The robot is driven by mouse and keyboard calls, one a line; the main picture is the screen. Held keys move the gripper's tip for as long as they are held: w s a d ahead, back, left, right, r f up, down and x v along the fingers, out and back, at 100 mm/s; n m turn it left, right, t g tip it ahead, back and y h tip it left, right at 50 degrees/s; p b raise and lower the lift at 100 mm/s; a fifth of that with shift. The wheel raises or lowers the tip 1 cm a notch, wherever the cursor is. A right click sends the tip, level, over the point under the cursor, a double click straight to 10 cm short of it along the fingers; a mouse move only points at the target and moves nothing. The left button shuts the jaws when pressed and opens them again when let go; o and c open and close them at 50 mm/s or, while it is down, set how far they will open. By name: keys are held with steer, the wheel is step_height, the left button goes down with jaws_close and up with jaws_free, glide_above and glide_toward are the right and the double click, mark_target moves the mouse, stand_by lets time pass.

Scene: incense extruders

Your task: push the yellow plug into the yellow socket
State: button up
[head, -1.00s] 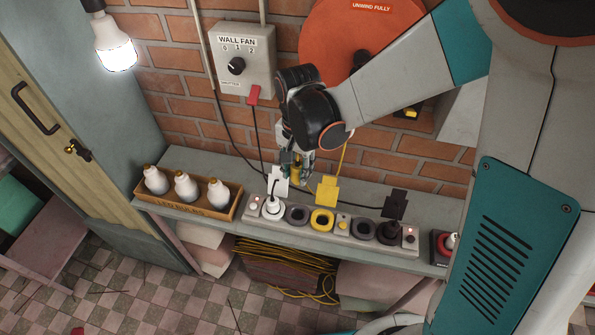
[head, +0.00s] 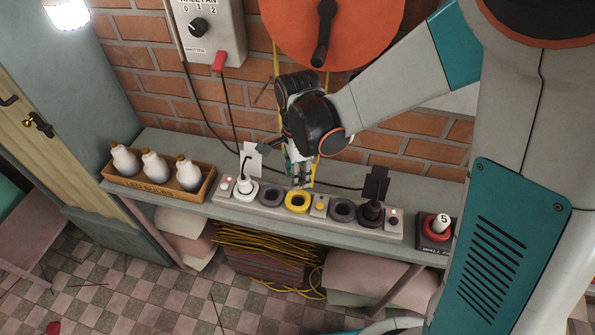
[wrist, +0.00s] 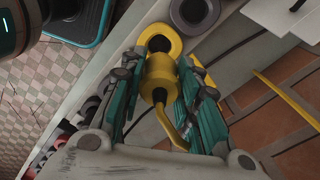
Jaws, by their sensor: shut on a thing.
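The yellow plug (wrist: 160,76) is between the teal fingers of my gripper (wrist: 158,85) in the wrist view, with its yellow cord bending away behind it. My gripper (head: 299,178) is shut on it. The yellow socket (head: 297,209) is a round ring with a dark middle in the grey power strip, just below my fingertips in the head view. In the wrist view the yellow socket (wrist: 160,27) lies straight beyond the plug's front, which overlaps its near edge. I cannot tell whether they touch. In the head view the plug is mostly hidden by my fingers.
A white plug (head: 244,184) sits in the strip's left end and a dark plug (head: 371,209) near its right end. Empty dark sockets (head: 271,203) flank the yellow one. A white tag (head: 252,160) and a black tag (head: 376,183) rise behind.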

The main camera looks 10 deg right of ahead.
steer(key=shift+f+b, duration=1.85)
steer(key=shift+f, duration=0.9)
steer(key=shift+f+b, duration=1.35)
steer(key=shift+f, duration=0.05)
steer(key=o, duration=1.1)
steer(key=shift+o, duration=0.2)
steer(key=shift+r, duration=0.1)
step_height(320, 180, up, 7)
steer(key=shift+r, duration=0.15)
